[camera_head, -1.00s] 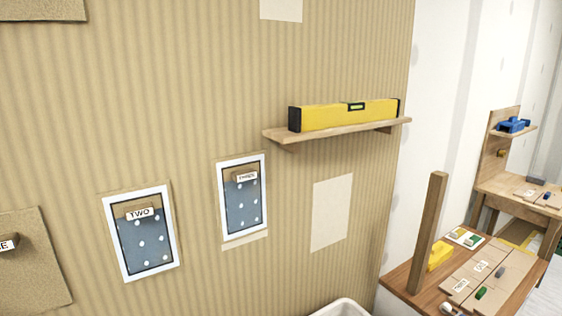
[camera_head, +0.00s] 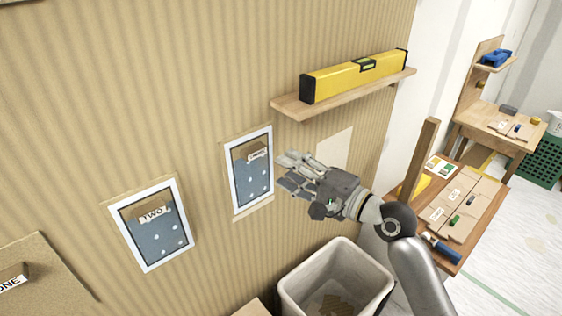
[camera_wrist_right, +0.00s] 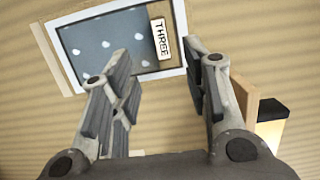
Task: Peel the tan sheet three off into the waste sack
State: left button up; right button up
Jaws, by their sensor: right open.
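Sheet three (camera_head: 250,175) is on the tan striped wall. It shows a blue dotted face in a white border, with tan edges around it. Its tan tab (camera_head: 257,153) has a white label, which reads THREE in the right wrist view (camera_wrist_right: 161,39). My right gripper (camera_head: 284,172) is open and empty, just right of the sheet in the head view. A pale open-topped container (camera_head: 378,288), perhaps the waste sack, stands below with tan scraps inside. My left gripper is out of view.
A wooden shelf (camera_head: 290,107) with a yellow level (camera_head: 345,77) juts out above the right gripper. Sheet two (camera_head: 150,235) hangs left of sheet three. A wooden table (camera_head: 481,225) with a post (camera_head: 419,160) stands to the right.

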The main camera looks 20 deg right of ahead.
aim_at(258, 154)
jog(key=p+x, duration=0.2)
jog(key=x, duration=0.6)
jog(key=shift+r+p, duration=0.15)
jog(key=shift+p, duration=0.2)
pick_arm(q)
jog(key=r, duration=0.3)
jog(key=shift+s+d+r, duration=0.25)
pick_arm(e)
jog(key=shift+w+a, duration=0.25)
jog(key=shift+w, duration=0.15)
jog(key=shift+w+a, duration=0.1)
jog(key=shift+w, duration=0.1)
jog(key=shift+s, duration=0.15)
grip_shut()
